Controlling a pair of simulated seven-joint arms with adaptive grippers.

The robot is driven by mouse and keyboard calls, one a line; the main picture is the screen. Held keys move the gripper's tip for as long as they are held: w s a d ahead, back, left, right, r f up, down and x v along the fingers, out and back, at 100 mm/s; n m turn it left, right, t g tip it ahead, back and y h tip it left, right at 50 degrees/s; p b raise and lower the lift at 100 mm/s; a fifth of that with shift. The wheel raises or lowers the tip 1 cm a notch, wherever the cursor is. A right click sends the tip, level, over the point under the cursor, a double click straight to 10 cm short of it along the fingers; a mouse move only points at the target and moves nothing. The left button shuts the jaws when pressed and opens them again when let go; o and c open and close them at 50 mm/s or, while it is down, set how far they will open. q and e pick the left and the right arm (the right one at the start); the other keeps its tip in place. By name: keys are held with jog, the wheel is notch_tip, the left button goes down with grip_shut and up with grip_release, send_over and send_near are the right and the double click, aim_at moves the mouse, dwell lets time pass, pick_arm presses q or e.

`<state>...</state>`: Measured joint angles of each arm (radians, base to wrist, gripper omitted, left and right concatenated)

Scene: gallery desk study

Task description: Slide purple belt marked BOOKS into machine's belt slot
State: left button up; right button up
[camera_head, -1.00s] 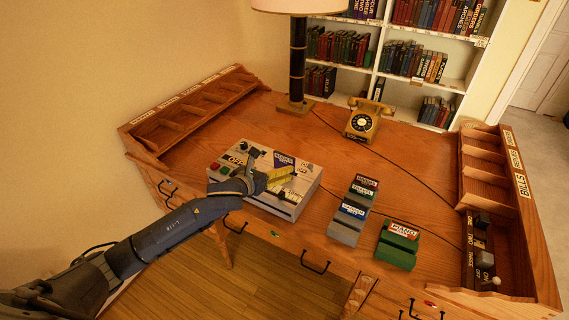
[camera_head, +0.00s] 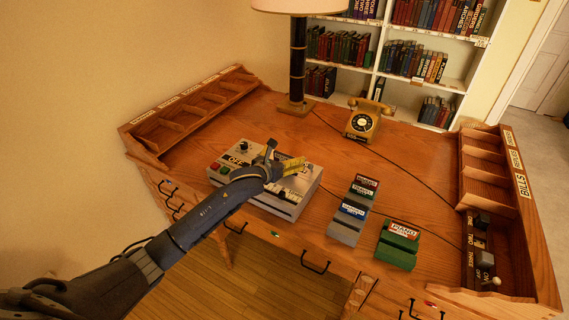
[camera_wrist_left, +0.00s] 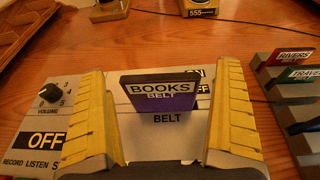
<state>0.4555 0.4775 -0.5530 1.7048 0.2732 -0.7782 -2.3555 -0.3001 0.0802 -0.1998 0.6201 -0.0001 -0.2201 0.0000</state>
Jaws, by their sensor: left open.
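The purple belt (camera_wrist_left: 160,92), marked BOOKS BELT, stands upright between my left gripper's yellow fingers in the left wrist view. It rises from the machine's top just behind the printed word BELT. I cannot tell how deep it sits in the slot, whose opening is hidden. The grey-white machine (camera_head: 282,207) stands at the front of the desk; its OFF label (camera_wrist_left: 45,143) and volume knob show too. My left gripper (camera_head: 290,167) is open over the machine, one finger on each side of the belt with gaps. In the head view the gripper hides the belt.
Grey racks with labelled cartridges (camera_head: 344,234) and a green PIANO block (camera_head: 397,257) stand right of the machine. A telephone (camera_head: 362,128) and lamp (camera_head: 297,80) are behind. Wooden organizers (camera_head: 190,105) line both sides. The desk behind the machine is mostly clear.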

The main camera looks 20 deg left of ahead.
pick_arm(q)
jog(key=shift+w, duration=0.15)
jog(key=shift+c, duration=0.2)
jog(key=c, duration=1)
jog(key=shift+r, duration=0.1)
jog(key=shift+c, duration=0.2)
notch_tip(320, 180, up, 19)
send_over(285, 155)
jog(key=f, duration=1.2)
jog(key=shift+s+d+f, duration=0.1)
jog(key=shift+s+f, duration=0.1)
jog(key=shift+w+f, duration=0.2)
jog(key=shift+w, duration=0.05)
jog(key=shift+w+r, duration=0.15)
jog(key=shift+r, duration=0.05)
